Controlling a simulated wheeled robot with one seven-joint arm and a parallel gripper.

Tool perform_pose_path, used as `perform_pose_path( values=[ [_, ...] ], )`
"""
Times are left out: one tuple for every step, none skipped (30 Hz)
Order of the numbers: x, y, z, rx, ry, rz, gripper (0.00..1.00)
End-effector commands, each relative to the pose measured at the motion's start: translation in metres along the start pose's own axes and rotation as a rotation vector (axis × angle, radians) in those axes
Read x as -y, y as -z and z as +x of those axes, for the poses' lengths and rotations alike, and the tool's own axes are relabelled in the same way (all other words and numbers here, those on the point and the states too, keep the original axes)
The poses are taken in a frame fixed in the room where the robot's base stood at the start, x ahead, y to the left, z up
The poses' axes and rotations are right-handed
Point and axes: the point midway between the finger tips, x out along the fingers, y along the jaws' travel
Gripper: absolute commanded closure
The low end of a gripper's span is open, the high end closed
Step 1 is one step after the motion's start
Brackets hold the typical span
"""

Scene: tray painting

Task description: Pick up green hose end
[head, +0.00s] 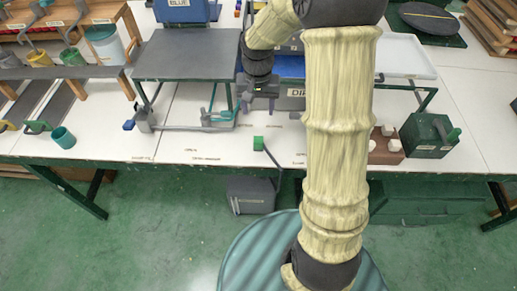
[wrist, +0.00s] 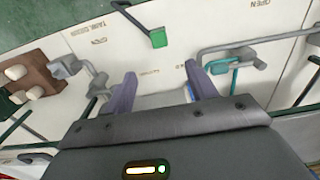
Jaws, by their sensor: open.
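The green hose end (head: 258,143) is a small green block at the front edge of the white table, on a dark hose that hangs over the edge. In the wrist view the green hose end (wrist: 158,39) lies ahead of the fingertips, roughly centred between them. My gripper (wrist: 160,72) is open, its two purple-grey fingers apart with nothing between them.
Grey pipe fittings with a teal handle (wrist: 222,66) flank my fingers in the wrist view. A brown block with white knobs (head: 386,147) and a green box (head: 428,135) stand to the right. A teal cup (head: 63,137) stands left. The table's front strip around the hose end is mostly clear.

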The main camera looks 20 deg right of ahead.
Motion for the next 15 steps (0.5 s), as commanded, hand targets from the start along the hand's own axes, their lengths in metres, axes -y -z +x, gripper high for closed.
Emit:
perform_pose_path(
  values=[
    [0.0,0.0,0.0,0.001,0.0,0.001,0.44],
    [0.001,0.0,-0.001,0.001,0.0,0.0,0.44],
    [0.001,0.0,-0.002,0.001,-0.001,-0.002,0.44],
    [0.001,0.0,-0.002,0.001,0.0,-0.002,0.44],
    [0.001,0.0,-0.002,0.0,0.0,-0.002,0.44],
    [0.001,0.0,-0.002,0.0,0.0,-0.002,0.44],
    [0.001,0.0,-0.002,0.0,0.0,-0.003,0.44],
    [0.001,-0.001,-0.001,0.0,0.0,-0.003,0.44],
    [0.001,-0.001,0.0,0.001,-0.001,-0.003,0.44],
    [0.001,-0.001,0.002,0.001,-0.001,-0.003,0.44],
    [0.001,-0.001,0.005,0.002,-0.001,-0.003,0.44],
    [0.001,-0.001,0.009,0.003,-0.002,-0.004,0.44],
    [0.001,-0.001,0.013,0.002,-0.001,-0.004,0.44],
    [0.0,-0.001,0.017,0.003,-0.002,-0.005,0.44],
    [0.0,-0.002,0.024,0.005,-0.002,-0.005,0.44]
  ],
)
